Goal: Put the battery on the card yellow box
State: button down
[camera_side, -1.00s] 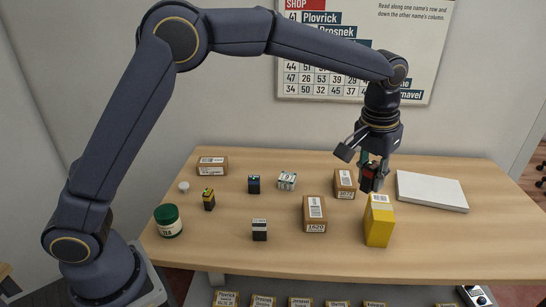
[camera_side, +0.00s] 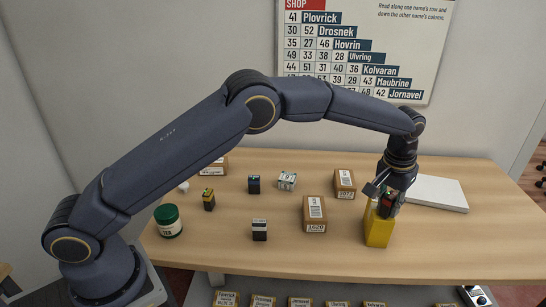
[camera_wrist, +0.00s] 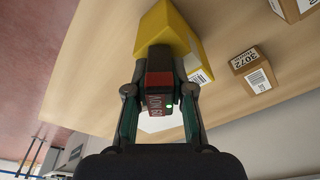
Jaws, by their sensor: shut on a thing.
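My gripper (camera_side: 387,203) is shut on a dark battery with a red face (camera_wrist: 159,88) and a green mark. The battery also shows between the fingers in the side view. The yellow box (camera_side: 378,234) stands upright near the counter's right front, directly below my gripper. In the wrist view the yellow box (camera_wrist: 163,30) lies just beyond the battery. The battery overlaps the top of the box in the side view; I cannot tell whether they touch. The gripper hides most of the box's top.
A cardboard box (camera_side: 315,216) stands left of the yellow box, with another (camera_side: 344,182) behind it. A flat white slab (camera_side: 438,192) lies at the back right. Other small batteries (camera_side: 260,231) and a green jar (camera_side: 168,221) stand further left. Counter right of the yellow box is clear.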

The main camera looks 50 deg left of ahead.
jog(key=shift+f, duration=0.15)
jog(key=c, duration=1)
grip_release()
